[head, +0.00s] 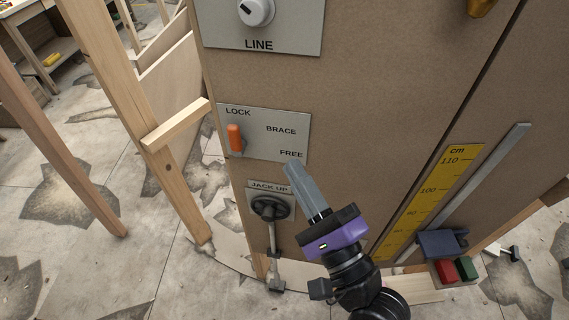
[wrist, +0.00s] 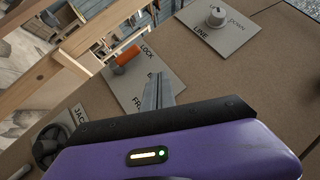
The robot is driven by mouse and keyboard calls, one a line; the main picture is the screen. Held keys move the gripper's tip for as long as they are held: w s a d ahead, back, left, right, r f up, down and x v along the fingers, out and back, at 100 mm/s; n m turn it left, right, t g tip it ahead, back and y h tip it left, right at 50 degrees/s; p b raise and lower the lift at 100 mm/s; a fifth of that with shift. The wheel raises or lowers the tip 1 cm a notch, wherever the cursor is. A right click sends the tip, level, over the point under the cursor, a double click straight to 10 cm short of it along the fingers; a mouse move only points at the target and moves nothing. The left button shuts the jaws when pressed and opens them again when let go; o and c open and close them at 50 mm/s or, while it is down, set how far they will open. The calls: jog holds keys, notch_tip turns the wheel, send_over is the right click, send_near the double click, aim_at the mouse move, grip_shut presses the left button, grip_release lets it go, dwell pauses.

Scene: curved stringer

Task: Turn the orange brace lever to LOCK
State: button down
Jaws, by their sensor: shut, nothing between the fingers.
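The orange brace lever (head: 235,138) is on a grey plate (head: 268,148) marked LOCK, BRACE and FREE. In the head view it stands near upright on the plate's left side, just below the word LOCK, with FREE at the lower right. The lever also shows in the wrist view (wrist: 126,55), next to the word LOCK. My gripper (head: 291,166) is shut and empty. Its fingertips are by the plate's lower right corner, near FREE, and apart from the lever. In the wrist view the fingers hide part of the plate's lettering.
A LINE knob (head: 256,12) sits above the plate. A black JACK UP handwheel (head: 270,207) is below it, close to my gripper's left. A yellow cm scale (head: 430,200) and a metal rail are at the right. Wooden posts (head: 130,110) stand at the left.

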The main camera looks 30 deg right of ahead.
jog(key=shift+s+b, duration=0.3)
jog(key=shift+s, duration=1.1)
jog(key=s+f+n+g, duration=0.3)
jog(key=s+f+n, duration=0.3)
jog(key=s+n, duration=0.4)
jog(key=s+f+n+g, duration=0.4)
jog(key=s+f+n, duration=0.3)
jog(key=s+n, duration=0.3)
jog(key=n, duration=0.2)
jog(key=shift+d+n+y, duration=0.25)
jog(key=shift+n+y, duration=0.05)
jog(key=shift+y, duration=0.1)
